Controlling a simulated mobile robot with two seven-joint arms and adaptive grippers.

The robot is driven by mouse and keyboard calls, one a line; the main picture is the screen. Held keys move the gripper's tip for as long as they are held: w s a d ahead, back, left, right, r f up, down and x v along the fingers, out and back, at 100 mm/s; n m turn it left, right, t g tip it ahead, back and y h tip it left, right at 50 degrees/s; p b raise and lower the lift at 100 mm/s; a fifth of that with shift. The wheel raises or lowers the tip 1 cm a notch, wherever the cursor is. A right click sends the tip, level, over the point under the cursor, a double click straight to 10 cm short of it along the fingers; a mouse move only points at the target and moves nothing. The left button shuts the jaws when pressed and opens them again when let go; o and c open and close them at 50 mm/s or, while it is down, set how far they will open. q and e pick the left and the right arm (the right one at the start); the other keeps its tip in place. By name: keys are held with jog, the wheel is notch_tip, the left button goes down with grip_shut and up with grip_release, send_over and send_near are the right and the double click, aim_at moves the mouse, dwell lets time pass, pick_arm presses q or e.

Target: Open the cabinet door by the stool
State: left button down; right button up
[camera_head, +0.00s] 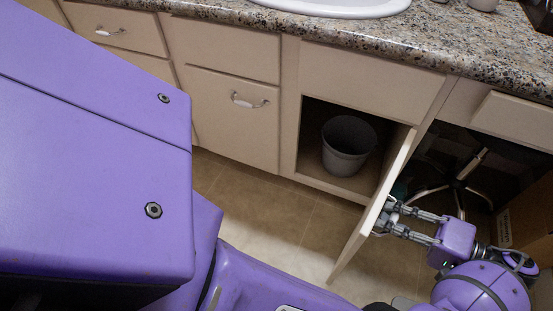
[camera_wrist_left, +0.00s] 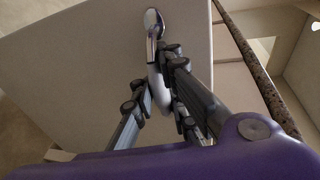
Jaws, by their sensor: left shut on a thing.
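The cabinet door (camera_head: 372,208) by the stool stands swung out from its opening, seen nearly edge-on in the head view. A dark cabinet interior (camera_head: 313,150) with a grey bin (camera_head: 348,146) shows behind it. The stool (camera_head: 462,185), with chrome legs, stands under the counter to the right of the door. My left gripper (camera_head: 387,217) is at the door's outer face, shut on the handle. In the left wrist view the metal handle (camera_wrist_left: 152,22) runs down between the fingers, its lower part partly hidden by them. My right gripper is not in view.
A granite countertop (camera_head: 330,45) with a white sink (camera_head: 340,5) runs above the cabinets. Closed drawers and another door (camera_head: 230,115) with a handle are to the left. Clear tiled floor (camera_head: 265,205) lies before the cabinets. A cardboard box (camera_head: 520,215) stands at the right.

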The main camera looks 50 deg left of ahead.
pick_arm(q)
jog(key=shift+w+d+r, duration=0.1)
jog(key=shift+d, duration=0.2)
jog(key=c, duration=2.1)
grip_release()
